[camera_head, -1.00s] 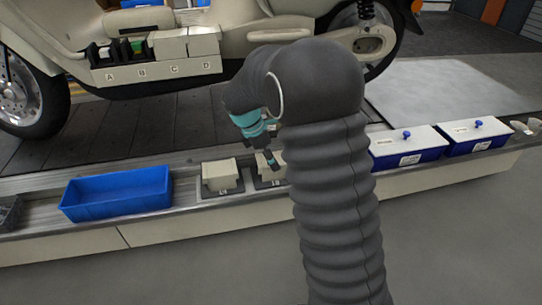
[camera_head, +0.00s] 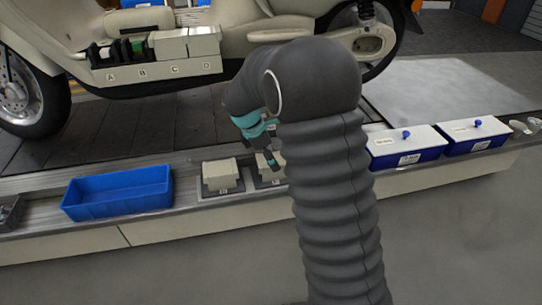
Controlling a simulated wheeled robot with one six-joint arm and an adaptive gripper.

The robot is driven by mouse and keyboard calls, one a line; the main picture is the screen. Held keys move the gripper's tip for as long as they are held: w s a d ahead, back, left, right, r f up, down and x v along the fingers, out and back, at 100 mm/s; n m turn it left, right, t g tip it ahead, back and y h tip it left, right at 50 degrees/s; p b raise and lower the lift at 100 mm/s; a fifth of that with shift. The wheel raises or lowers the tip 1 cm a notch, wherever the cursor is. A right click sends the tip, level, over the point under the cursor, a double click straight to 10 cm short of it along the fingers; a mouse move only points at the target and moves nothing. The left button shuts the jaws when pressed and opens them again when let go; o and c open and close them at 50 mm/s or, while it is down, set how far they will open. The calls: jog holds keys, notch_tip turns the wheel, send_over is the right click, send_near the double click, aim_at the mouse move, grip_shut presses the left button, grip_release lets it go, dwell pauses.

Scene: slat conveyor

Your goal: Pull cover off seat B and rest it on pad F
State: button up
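Seat B (camera_head: 137,46), in the box row on the scooter, is open at the top, with something green showing inside. A cream block-shaped cover (camera_head: 264,169) rests on the right one of two dark pads (camera_head: 261,184) on the conveyor's near edge, partly hidden by my arm. Another cream cover (camera_head: 220,171) rests on the left pad (camera_head: 205,193). The pad labels are too small to read surely. My gripper (camera_head: 272,164) points down at the right cover; whether it touches it or is open cannot be told.
Seat A (camera_head: 101,52) is also open; seats C (camera_head: 171,44) and D (camera_head: 204,41) carry cream covers. An empty blue tray (camera_head: 117,207) stands left of the pads. Two blue boxes with white lids (camera_head: 405,140) (camera_head: 470,131) stand right of my arm.

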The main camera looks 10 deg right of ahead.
dwell(0.3)
jog(key=o, duration=1.4)
jog(key=shift+c, duration=0.2)
jog(key=v, duration=1.2)
jog(key=s+a+f+m+y, duration=0.1)
jog(key=s+f+m+y, duration=0.15)
jog(key=s+m, duration=0.55)
jog(key=s+d+r+m+t+p, duration=0.2)
jog(key=s+r+m, duration=0.1)
jog(key=s, duration=0.4)
jog(key=s+d+r+m+t+y+p, duration=0.1)
jog(key=s+d+r+m+p, duration=0.1)
jog(key=s+r, duration=0.3)
jog(key=s+d+r+m+t+y+p, duration=0.1)
jog(key=s+r+m, duration=0.3)
jog(key=s, duration=0.6)
jog(key=shift+s+d+r+m+t+p, duration=0.25)
jog(key=shift+d+r+m+t+p, duration=0.2)
jog(key=shift+t+p, duration=0.3)
